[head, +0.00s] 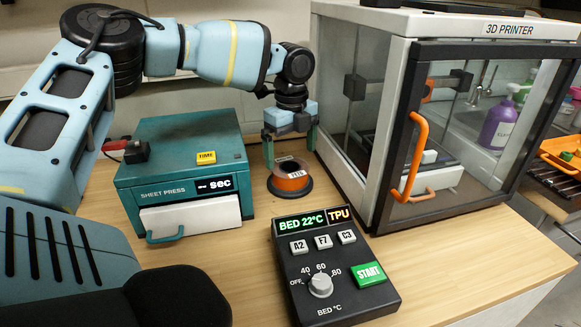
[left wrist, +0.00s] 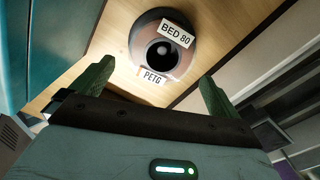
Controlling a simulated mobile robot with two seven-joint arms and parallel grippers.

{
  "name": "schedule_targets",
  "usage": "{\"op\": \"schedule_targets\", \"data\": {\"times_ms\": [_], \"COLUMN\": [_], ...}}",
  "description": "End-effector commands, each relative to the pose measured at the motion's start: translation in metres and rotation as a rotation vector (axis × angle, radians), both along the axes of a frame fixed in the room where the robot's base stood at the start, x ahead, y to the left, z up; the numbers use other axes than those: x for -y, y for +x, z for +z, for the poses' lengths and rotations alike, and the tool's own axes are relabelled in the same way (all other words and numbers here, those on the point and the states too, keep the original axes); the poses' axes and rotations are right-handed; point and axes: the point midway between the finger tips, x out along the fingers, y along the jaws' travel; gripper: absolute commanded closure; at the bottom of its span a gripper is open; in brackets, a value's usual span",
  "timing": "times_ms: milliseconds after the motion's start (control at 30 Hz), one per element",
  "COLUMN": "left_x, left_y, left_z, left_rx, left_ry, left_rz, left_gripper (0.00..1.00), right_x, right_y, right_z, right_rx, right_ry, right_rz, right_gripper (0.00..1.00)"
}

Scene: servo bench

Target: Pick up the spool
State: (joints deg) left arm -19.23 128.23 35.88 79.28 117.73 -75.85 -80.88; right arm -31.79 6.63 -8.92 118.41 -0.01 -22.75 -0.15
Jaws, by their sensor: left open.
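The spool (head: 292,184) stands upright on the wooden bench between the sheet press and the 3D printer. It is orange with a wide black bottom flange. In the left wrist view the spool (left wrist: 145,58) shows its dark centre hole and tags reading BED 80 and PETG. My left gripper (head: 290,150) is open and points down just above the spool, one finger towards each side. In the left wrist view the open fingers (left wrist: 154,84) have the spool ahead of them, with nothing held. My right gripper is not in view.
The teal sheet press (head: 165,180) stands left of the spool. The glass-doored 3D printer (head: 350,170), with its orange handle, stands close on the right. A black control box (head: 300,255) reading BED 22°C and TPU lies in front. Bare bench (head: 245,270) shows at front left.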

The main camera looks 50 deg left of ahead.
Motion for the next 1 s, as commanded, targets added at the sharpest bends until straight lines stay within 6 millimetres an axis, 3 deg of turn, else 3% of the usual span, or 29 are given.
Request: {"op": "schedule_targets", "data": {"times_ms": [267,600,900,1000], "left_x": [-0.002,-0.008,-0.008,-0.008], "left_y": [0.000,0.001,0.002,0.002], "left_z": [-0.014,-0.055,-0.060,-0.060], "left_rx": [-0.002,-0.002,0.000,0.000], "left_ry": [0.000,0.000,0.000,0.000], "left_rz": [0.001,0.000,0.000,0.000], "left_gripper": [0.00,0.00,0.00,0.12], "right_x": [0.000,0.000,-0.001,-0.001], "right_y": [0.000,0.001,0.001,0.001], "right_z": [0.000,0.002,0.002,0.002], "right_rx": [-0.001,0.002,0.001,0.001], "right_ry": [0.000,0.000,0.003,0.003], "right_rz": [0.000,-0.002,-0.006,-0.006], "right_gripper": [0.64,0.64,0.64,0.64]}}
